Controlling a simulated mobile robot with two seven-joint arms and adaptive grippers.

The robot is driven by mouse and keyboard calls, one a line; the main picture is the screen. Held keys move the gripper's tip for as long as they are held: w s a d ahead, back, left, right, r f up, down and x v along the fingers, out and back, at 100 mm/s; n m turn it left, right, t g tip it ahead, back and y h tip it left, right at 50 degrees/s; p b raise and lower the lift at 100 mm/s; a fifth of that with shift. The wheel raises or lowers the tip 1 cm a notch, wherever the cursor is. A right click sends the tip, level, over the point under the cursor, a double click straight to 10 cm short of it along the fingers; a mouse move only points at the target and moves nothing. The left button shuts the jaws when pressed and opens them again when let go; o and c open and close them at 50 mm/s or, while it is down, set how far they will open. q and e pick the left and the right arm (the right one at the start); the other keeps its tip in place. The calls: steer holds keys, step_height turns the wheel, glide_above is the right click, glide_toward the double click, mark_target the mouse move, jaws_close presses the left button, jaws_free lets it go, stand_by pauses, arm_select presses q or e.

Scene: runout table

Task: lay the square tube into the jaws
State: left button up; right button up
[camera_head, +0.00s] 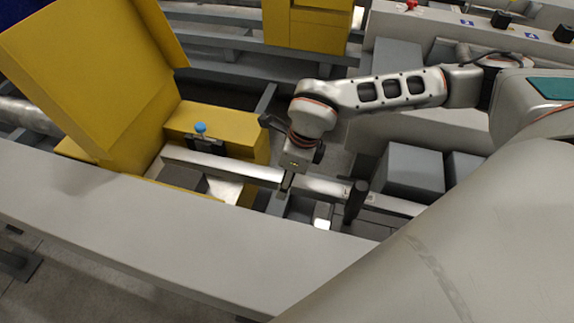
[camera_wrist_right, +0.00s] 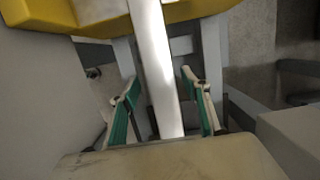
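The square tube (camera_head: 225,166) is a long, bright metal bar running from the yellow machine at the left to the grey table parts at the right. Its left end lies between a black clamp piece with a blue knob (camera_head: 205,140) and a dark grey block (camera_head: 183,179), apparently the jaws. I cannot tell whether it rests on their floor. My right gripper (camera_head: 286,184) points down at the tube's middle. In the right wrist view, the green-padded fingers of this gripper (camera_wrist_right: 160,79) stand on either side of the tube (camera_wrist_right: 155,60), with visible gaps. My left gripper is not in view.
A raised yellow panel (camera_head: 90,75) stands at the left. A long pale beam (camera_head: 150,225) crosses the front. A black upright post (camera_head: 355,202) stands beside the tube, right of my gripper. Grey blocks (camera_head: 412,172) lie at the right behind the tube.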

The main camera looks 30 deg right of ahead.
steer(key=shift+f, duration=0.1)
steer(key=shift+s, duration=0.1)
steer(key=v, duration=1.2)
